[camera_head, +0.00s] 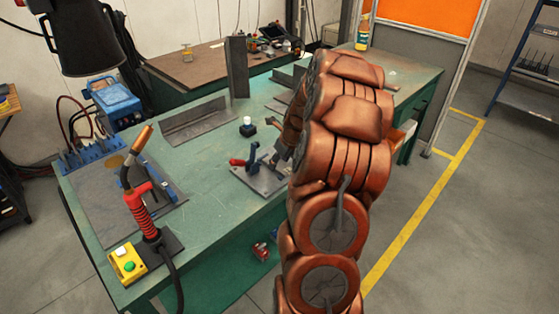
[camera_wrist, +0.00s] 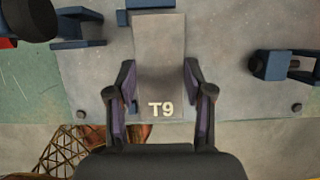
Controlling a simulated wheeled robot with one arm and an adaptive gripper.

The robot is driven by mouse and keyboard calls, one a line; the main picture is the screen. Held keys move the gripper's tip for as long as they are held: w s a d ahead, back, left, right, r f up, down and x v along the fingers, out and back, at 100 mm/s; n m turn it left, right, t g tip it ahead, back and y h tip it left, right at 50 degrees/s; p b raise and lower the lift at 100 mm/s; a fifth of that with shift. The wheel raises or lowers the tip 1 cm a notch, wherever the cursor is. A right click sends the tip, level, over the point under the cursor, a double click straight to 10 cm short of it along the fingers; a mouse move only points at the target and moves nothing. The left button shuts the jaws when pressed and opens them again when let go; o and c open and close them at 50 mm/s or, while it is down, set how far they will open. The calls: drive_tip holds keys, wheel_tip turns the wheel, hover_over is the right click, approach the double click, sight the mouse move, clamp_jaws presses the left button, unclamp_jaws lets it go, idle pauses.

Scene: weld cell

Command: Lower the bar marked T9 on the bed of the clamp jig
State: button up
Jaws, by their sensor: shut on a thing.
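The bar marked T9 (camera_wrist: 160,50) is a flat grey bar, seen from above in the wrist view with its white marking at the near end. My gripper (camera_wrist: 160,82) is shut on its sides, one finger on each side. The clamp jig's grey bed (camera_wrist: 225,65) lies below and around the bar, with blue blocks at left, right and beyond the bar's far end. I cannot tell whether the bar touches the bed. In the head view the jig (camera_head: 262,182) shows a red-handled clamp on the green bench; my arm hides its right part, the bar and most of my gripper.
On the green bench (camera_head: 215,185) stand a red-handled torch (camera_head: 143,205), a yellow button box (camera_head: 128,263), a steel angle (camera_head: 195,122), an upright steel piece (camera_head: 237,68) and a small black block with a white knob (camera_head: 248,127). Bench surface left of the jig is clear.

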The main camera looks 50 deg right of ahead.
drive_tip(key=o, duration=1.2)
drive_tip(key=v, duration=1.2)
